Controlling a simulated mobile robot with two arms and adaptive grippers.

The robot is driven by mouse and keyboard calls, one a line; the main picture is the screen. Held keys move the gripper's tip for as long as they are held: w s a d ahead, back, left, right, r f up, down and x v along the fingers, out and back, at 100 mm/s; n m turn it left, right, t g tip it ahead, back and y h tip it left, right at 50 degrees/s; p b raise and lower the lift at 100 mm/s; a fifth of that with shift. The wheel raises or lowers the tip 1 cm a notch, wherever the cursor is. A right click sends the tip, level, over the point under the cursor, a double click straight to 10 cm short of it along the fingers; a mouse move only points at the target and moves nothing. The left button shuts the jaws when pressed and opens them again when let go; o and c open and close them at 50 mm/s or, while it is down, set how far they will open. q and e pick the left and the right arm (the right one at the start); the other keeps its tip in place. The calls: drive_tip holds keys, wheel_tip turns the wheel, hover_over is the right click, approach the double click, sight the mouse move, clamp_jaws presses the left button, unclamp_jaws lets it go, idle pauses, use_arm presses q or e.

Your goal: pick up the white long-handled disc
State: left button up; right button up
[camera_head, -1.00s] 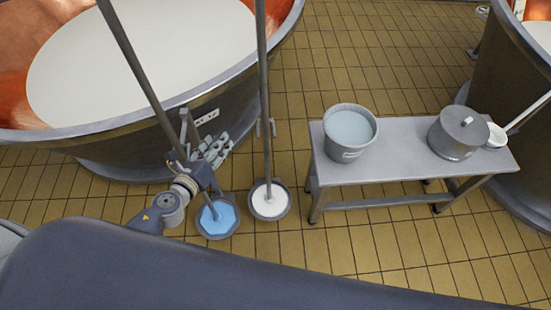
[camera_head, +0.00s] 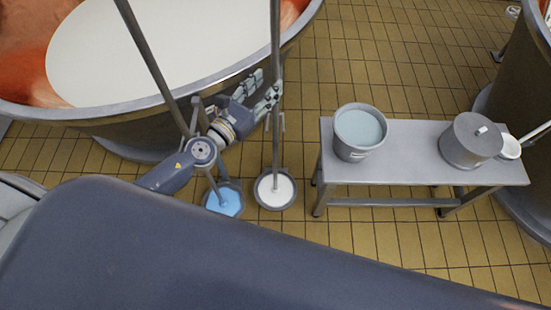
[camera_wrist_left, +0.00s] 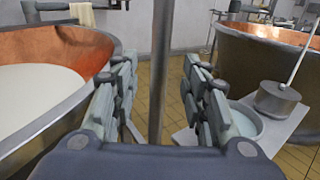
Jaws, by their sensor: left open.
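The white long-handled disc (camera_head: 274,189) stands on the floor with its grey pole (camera_head: 275,140) rising nearly upright. A similar blue long-handled disc (camera_head: 223,201) stands to its left, its pole leaning. My left gripper (camera_head: 267,88) is open beside the white disc's pole, well above the disc. In the left wrist view the pole (camera_wrist_left: 160,70) shows between the two spread fingers of my left gripper (camera_wrist_left: 160,66). I cannot tell whether either finger touches it. The disc itself is hidden in that view. My right gripper is not in view.
A copper vat of white liquid (camera_head: 190,98) stands behind my left arm. To the right, a metal bench (camera_head: 418,165) holds a bucket (camera_head: 360,132), a lidded pot (camera_head: 470,141) and a small white dish with a handle (camera_head: 510,148). The tiled floor between is clear.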

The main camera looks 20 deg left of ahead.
sight(272, 78)
use_arm(q)
drive_tip(key=x, duration=0.4)
drive_tip(key=shift+w+d+f+p, duration=0.1)
drive_tip(key=shift+w+p, duration=0.25)
clamp_jaws()
